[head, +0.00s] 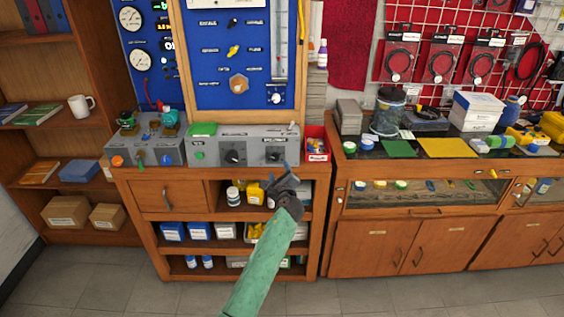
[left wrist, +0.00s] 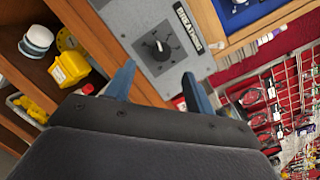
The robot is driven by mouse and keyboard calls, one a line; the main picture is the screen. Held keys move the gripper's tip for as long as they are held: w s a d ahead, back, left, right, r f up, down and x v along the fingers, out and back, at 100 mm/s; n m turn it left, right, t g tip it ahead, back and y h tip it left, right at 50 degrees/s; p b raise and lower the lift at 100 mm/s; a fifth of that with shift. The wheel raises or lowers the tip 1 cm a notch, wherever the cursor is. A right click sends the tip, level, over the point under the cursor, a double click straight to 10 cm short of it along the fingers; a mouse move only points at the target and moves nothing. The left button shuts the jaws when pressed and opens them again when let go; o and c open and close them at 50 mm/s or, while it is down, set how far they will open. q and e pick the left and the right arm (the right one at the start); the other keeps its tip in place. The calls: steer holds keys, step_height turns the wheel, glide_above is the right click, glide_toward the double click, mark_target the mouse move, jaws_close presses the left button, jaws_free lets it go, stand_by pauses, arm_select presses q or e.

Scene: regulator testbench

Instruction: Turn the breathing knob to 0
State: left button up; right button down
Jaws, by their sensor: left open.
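The breathing knob (head: 275,156) is a black dial on the right part of the grey console (head: 254,145) on the wooden bench. In the left wrist view the knob (left wrist: 158,46) shows a light pointer mark, with a scale around it and a "BREATHING" label beside it. The scale numbers are too small to read. My left gripper (head: 282,176) is in front of and just below the knob in the head view. Its blue fingers are open and empty, and the knob shows beyond the gap between the fingertips (left wrist: 159,70), apart from them. My right gripper is not in view.
A second black knob (head: 233,156) and a green button (head: 200,155) are on the same console. A red bin (head: 316,146) stands close on its right. A grey box with valves (head: 148,140) is to the left. Shelves with bottles lie below the benchtop.

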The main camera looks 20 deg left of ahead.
mark_target(276, 159)
arm_select(q)
steer(key=p+x, duration=0.1)
steer(key=x, duration=0.2)
steer(key=p+x, duration=0.1)
steer(key=x, duration=0.2)
steer(key=shift+r, duration=0.2)
steer(key=shift+x, duration=0.8)
steer(key=shift+f, duration=0.1)
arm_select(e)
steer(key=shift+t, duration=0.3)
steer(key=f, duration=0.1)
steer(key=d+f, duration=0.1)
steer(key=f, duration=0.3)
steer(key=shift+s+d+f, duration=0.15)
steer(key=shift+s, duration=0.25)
arm_select(q)
steer(key=c, duration=1)
